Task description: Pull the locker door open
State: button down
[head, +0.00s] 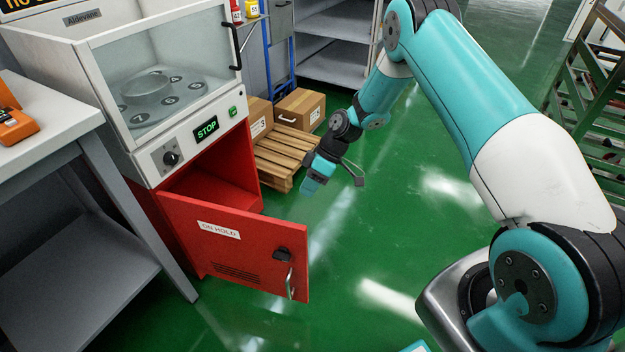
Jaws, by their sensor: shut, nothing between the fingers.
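The red locker door (238,251) hangs swung out from the red locker (214,184) under the machine, and the inside of the locker shows behind it. The door carries an "ON HOLD" label, a dark latch (283,254), a metal handle (290,283) and vent slots. My gripper (315,184) is beyond and to the right of the door, apart from it and from the handle, over the green floor. It is shut with nothing in it. Its fingertips are small in this view.
A machine with a glass window and a "STOP" display (206,129) stands on the locker. A grey table (47,112) with an orange tool is at left. A wooden pallet (287,150) with cardboard boxes (300,107) lies behind my gripper. Green floor is clear in the middle.

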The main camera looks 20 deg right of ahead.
jog(key=s+a+f, duration=0.3)
jog(key=a, duration=0.2)
jog(key=shift+s+a+f, duration=0.3)
jog(key=shift+f, duration=0.1)
